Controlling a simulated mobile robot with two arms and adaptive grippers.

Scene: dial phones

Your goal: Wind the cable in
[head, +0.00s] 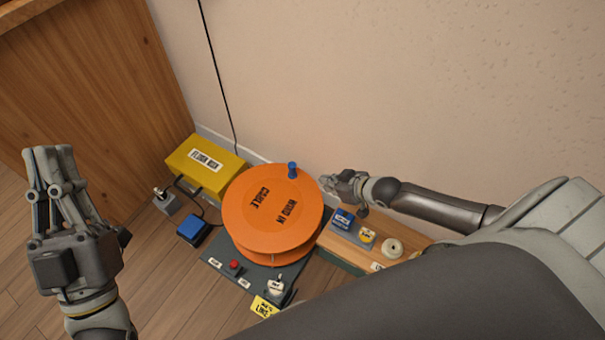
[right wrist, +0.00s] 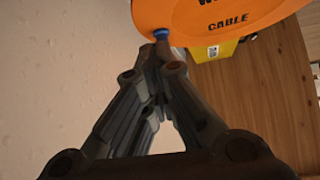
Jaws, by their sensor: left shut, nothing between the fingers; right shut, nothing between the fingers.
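An orange cable reel (head: 262,222) lies flat on a dark base (head: 220,262) on the floor. Its top reads "CABLE" and "WIND IN". A blue crank knob (head: 292,169) stands near the reel's far rim. In the right wrist view the orange reel (right wrist: 205,14) is at the top, and the blue knob (right wrist: 161,33) shows just beyond my shut fingertips. My right gripper (head: 328,182) is shut and empty, beside the reel's right edge, a little right of the knob; whether it touches the knob cannot be told. My left gripper (head: 42,155) is shut and empty, far left of the reel.
A yellow box (head: 206,164) with a label stands behind the reel at left. A blue block (head: 193,230) and a small grey switch box (head: 168,202) are left of it. A wooden board (head: 350,250) with small parts lies right. The wall is close behind; a black cable (head: 218,75) runs down it.

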